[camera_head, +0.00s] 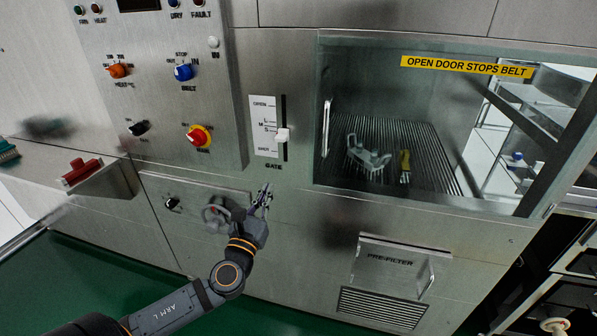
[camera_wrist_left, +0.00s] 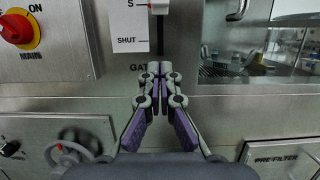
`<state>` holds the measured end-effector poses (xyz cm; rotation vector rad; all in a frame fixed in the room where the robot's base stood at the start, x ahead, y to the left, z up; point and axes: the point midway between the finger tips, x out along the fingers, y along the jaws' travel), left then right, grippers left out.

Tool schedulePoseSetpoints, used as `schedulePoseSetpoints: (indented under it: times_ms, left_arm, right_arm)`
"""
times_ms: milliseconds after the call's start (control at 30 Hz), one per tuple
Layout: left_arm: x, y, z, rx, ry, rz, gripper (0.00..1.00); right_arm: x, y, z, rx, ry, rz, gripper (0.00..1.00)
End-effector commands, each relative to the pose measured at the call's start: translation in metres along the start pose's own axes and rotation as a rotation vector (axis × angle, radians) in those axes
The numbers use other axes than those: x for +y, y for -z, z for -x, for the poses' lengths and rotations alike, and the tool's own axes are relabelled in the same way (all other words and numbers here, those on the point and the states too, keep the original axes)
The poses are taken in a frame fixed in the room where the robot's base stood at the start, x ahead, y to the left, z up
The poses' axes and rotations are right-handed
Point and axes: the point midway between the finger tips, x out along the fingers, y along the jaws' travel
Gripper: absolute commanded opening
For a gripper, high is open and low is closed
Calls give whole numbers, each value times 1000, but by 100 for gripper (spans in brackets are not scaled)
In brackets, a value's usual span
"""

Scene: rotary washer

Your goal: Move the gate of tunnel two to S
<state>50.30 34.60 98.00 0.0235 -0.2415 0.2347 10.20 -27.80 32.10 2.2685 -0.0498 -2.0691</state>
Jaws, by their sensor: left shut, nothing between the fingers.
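The gate control is a white slider knob (camera_head: 282,135) in a dark vertical slot, beside a white scale plate (camera_head: 263,126) above the word GATE. The plate runs from OPEN at the top to SHUT at the bottom. In the left wrist view the knob (camera_wrist_left: 158,6) is at the top edge, roughly level with the S mark; its exact setting is hard to tell. No tunnel number is legible. My left gripper (camera_head: 264,190) is shut and empty, below the slot and apart from the knob; its closed tips (camera_wrist_left: 160,68) point toward the panel. My right gripper is not in view.
Left of the scale is a control panel with a red main switch (camera_head: 199,136) and a blue belt knob (camera_head: 184,72). A glazed door with a vertical handle (camera_head: 327,127) is to the right. A grey handwheel (camera_head: 215,213) and a pre-filter cover (camera_head: 391,265) are lower down.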

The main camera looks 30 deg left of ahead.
Motion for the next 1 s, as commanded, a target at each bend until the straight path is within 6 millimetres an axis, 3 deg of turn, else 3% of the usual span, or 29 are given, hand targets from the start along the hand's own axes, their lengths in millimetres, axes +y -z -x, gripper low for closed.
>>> schedulePoseSetpoints:
  times_ms: [267,667,700,800,1000]
  left_arm:
    - [1,-4,-16,-7,-3,-10,0]
    - [0,-6,-101,-5,-2,-3,0]
    - [-1,-13,-106,-6,0,-5,0]
    - [-1,-30,-108,-4,3,-8,0]
    - [-1,-41,-110,-2,1,-7,0]
  right_arm:
    - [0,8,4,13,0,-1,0]
    - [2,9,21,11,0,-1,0]
    - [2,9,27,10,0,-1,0]
    - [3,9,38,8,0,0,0]
    - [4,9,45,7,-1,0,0]
